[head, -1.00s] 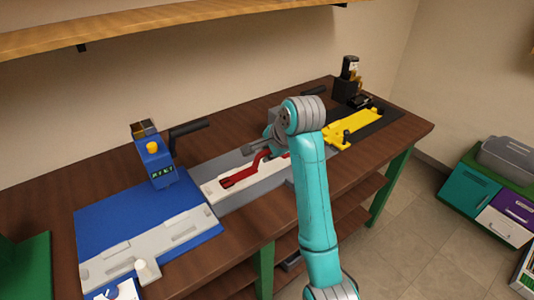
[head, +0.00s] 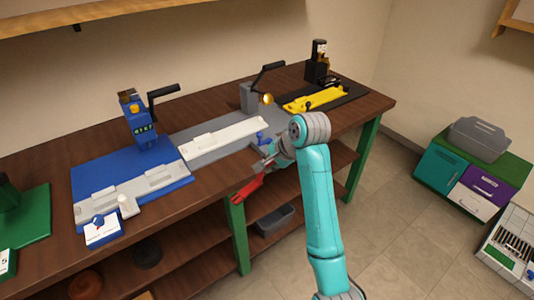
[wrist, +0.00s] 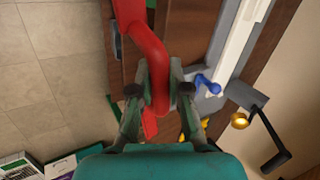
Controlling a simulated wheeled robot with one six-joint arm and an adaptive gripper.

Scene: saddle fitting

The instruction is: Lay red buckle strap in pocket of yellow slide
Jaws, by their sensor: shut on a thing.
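The red buckle strap (head: 248,188) is in my gripper (head: 268,163), held out past the front edge of the bench. In the wrist view, my gripper (wrist: 160,85) is shut on the strap (wrist: 148,45), which runs up between the fingers and bends toward the top left. The yellow slide (head: 316,99) lies on a black base at the far right of the bench, behind and to the right of my gripper. Its pocket is too small to make out. Only small bits of yellow show beside my gripper in the wrist view.
The white slide (head: 225,136) on the grey base is bare. A grey press with a black lever (head: 267,72) and a gold knob stands behind it. A black press (head: 319,62) stands behind the yellow slide. A blue station (head: 135,180) is at left. Open floor lies in front.

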